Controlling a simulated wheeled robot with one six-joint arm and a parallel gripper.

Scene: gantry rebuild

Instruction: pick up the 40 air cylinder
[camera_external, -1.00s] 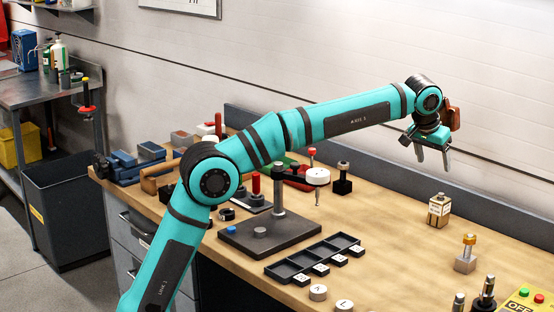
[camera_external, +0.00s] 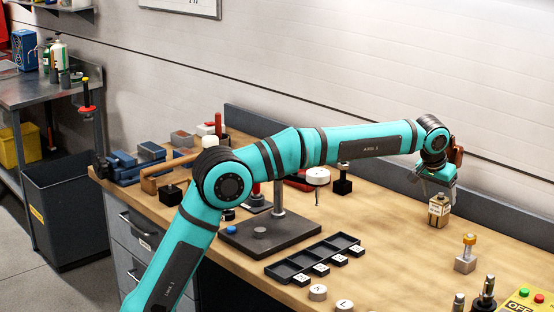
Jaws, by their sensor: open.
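A small tan block-like part (camera_external: 439,213) with a pale label stands upright on the bench at the right. Its label is too small to read, so I cannot tell whether it is the 40 air cylinder. My gripper (camera_external: 434,188) is open and points down just above this part, with its fingers near the part's top. Whether the fingers touch it or straddle it cannot be told. Other upright parts stand in a black block (camera_external: 343,184) behind my arm and in a grey block (camera_external: 466,262) at the right.
A black compartment tray (camera_external: 315,258) lies at the middle front, with round white pieces (camera_external: 318,292) before it. A dark fixture plate with a post (camera_external: 270,235) stands left of it. A yellow control box (camera_external: 527,302) is at the front right.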

